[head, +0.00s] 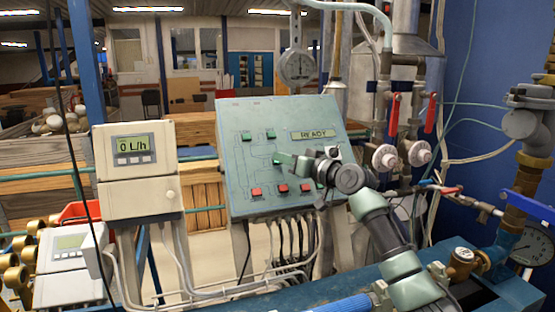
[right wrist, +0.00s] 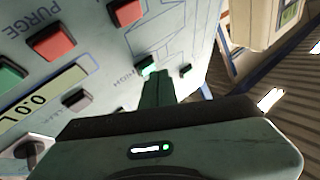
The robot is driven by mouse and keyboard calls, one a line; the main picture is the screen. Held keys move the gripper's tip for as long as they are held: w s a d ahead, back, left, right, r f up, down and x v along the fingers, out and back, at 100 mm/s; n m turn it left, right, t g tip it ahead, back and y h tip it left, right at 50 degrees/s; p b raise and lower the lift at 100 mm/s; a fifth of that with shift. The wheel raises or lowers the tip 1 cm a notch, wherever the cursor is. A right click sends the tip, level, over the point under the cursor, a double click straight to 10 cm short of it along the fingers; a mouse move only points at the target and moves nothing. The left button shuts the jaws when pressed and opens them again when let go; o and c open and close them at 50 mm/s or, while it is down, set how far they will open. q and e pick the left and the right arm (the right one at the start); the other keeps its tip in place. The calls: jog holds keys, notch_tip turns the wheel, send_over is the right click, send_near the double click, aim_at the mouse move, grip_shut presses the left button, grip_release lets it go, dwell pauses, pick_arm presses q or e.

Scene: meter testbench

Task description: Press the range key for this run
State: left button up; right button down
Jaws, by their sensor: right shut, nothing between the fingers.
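The sloped grey-green control panel (head: 240,170) stands in the middle of the head view, with green keys (head: 258,134) near its top and red keys (head: 281,188) along its bottom. A small display (head: 316,134) on it reads READY. My right gripper (head: 281,158) is shut and empty, its tip at the panel's middle. In the right wrist view the shut fingers (right wrist: 156,88) point at a lit green key (right wrist: 148,70) beside the label HIGH. The tip overlaps this key; I cannot tell if it touches. My left gripper is not in view.
A white meter box (head: 135,150) reading 0 L/h stands left of the panel. Pipes with red-handled valves (head: 393,115) stand on the right. Cables hang below the panel. In the wrist view, red keys (right wrist: 50,40) sit near the label PURGE, and a display (right wrist: 42,100) shows 0.0.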

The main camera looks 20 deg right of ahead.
jog(key=shift+s+r, duration=0.3)
jog(key=shift+s+r+p, duration=0.35)
jog(key=shift+r+p, duration=0.15)
jog(key=shift+p, duration=0.2)
jog(key=shift+s+d+r+p, duration=0.1)
jog(key=shift+s+r+p, duration=0.5)
jog(key=shift+s, duration=0.15)
jog(key=shift+s+r+p, duration=0.55)
jog(key=shift+s, duration=0.2)
jog(key=shift+r, duration=0.1)
jog(key=shift+s+r+p, duration=0.4)
jog(key=shift+s+p, duration=0.05)
jog(key=shift+s, duration=0.1)
jog(key=shift+w, duration=0.1)
